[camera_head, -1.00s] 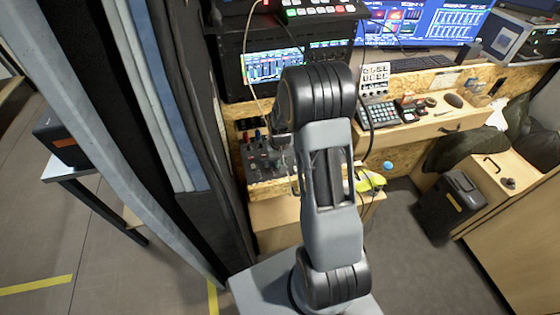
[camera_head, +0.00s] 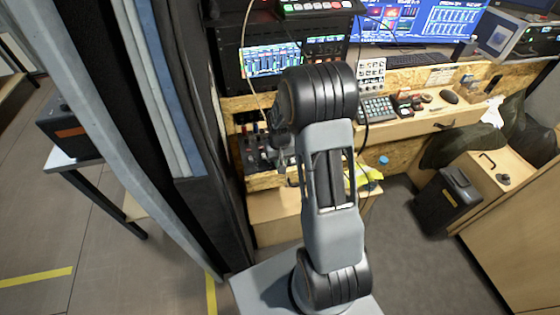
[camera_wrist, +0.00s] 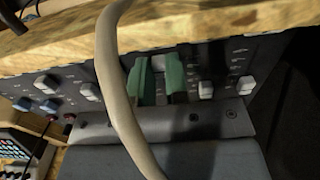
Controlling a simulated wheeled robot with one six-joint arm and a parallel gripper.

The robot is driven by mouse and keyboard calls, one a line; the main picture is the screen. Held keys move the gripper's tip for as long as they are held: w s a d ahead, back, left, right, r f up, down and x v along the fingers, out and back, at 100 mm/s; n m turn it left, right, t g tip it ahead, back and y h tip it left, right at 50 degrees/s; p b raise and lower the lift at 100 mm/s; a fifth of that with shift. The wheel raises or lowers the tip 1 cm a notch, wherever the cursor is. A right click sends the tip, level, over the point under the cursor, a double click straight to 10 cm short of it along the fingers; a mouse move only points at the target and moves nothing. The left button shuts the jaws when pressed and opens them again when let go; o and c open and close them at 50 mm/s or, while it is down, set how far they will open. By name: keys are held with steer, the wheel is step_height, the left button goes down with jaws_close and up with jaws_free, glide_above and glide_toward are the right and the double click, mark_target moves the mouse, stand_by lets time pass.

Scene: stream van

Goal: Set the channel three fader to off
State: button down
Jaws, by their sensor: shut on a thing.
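The mixer panel (camera_wrist: 222,85) fills the middle of the wrist view, with several pale fader caps in a row. My gripper (camera_wrist: 160,80) has its two green fingertips over this row. It is shut on a fader cap, which is mostly hidden between the fingertips. One pale cap (camera_wrist: 91,92) stands free to the left of the fingers, and another (camera_wrist: 206,90) to the right. I cannot read the channel labels. In the head view the panel (camera_head: 252,153) is left of my arm, low under the screens; my fingertips are hard to make out there.
A pale cable (camera_wrist: 118,85) crosses close in front of the wrist camera, left of the fingers. A wooden edge (camera_wrist: 60,30) runs above the panel. Red and blue knobs lie at the left. In the head view a grey curtain (camera_head: 120,130) hangs close on the left.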

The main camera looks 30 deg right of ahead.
steer(key=c, duration=1.1)
jaws_free()
steer(key=shift+s, duration=0.1)
step_height(320, 180, up, 14)
steer(key=shift+a+f, duration=0.1)
steer(key=shift+f, duration=0.15)
steer(key=s+a+r+n+t, duration=0.1)
steer(key=s+a+r, duration=0.2)
steer(key=s, duration=0.5)
steer(key=s+a+r+n+t, duration=0.1)
steer(key=s+a+r+t, duration=0.1)
steer(key=s+a, duration=0.3)
steer(key=s+r, duration=0.1)
steer(key=s, duration=0.2)
steer(key=shift+a+r+n+t, duration=0.3)
steer(key=shift+a+r, duration=0.05)
steer(key=shift+a, duration=0.05)
